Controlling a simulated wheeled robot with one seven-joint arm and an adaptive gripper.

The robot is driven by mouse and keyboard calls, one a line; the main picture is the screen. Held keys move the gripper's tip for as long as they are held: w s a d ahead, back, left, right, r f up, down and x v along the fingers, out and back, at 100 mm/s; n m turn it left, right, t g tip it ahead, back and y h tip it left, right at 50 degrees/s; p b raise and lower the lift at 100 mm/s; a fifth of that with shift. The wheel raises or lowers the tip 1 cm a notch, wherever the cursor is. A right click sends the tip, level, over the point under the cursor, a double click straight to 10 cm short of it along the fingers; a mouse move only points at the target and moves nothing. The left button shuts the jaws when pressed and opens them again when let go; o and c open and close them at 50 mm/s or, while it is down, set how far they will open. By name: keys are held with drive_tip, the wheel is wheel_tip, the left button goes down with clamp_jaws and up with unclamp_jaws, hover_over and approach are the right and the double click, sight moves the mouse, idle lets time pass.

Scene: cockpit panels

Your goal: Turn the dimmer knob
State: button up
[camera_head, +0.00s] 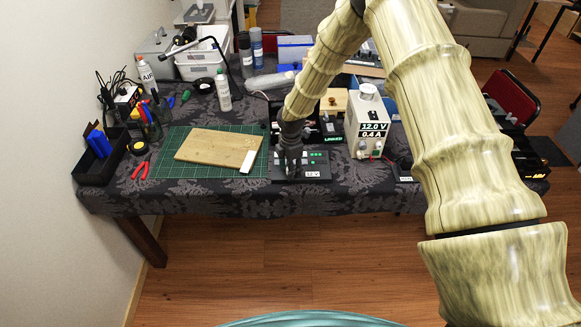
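A black panel (318,166) with small green buttons and a white label lies near the front edge of the table, left of the white power supply. My gripper (291,168) points down at the left part of this panel, at or just above its surface. I cannot make out a dimmer knob; it may be hidden behind my gripper. The fingers are small and dark, so I cannot tell whether they are open or shut, or whether they touch anything.
A white power supply (368,125) reading 12.0 V and 0.4 A stands right of the panel. A wooden board (217,147) lies on a green cutting mat (170,160) to the left. Bottles, tools and boxes crowd the back and left of the table (240,203).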

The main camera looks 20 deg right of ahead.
drive_tip(key=c, duration=1)
drive_tip(key=shift+c, duration=0.2)
drive_tip(key=shift+m, duration=0.3)
drive_tip(key=m+b, duration=0.2)
drive_tip(key=m, duration=0.1)
drive_tip(key=shift+f+m, duration=0.1)
drive_tip(key=shift+m, duration=0.3)
drive_tip(key=m+b, duration=0.1)
drive_tip(key=m, duration=0.4)
drive_tip(key=shift+w, duration=0.1)
drive_tip(key=m+b, duration=0.1)
drive_tip(key=m, duration=0.9)
drive_tip(key=shift+w+b, duration=0.1)
drive_tip(key=shift+b, duration=0.3)
drive_tip(key=shift+m, duration=0.3)
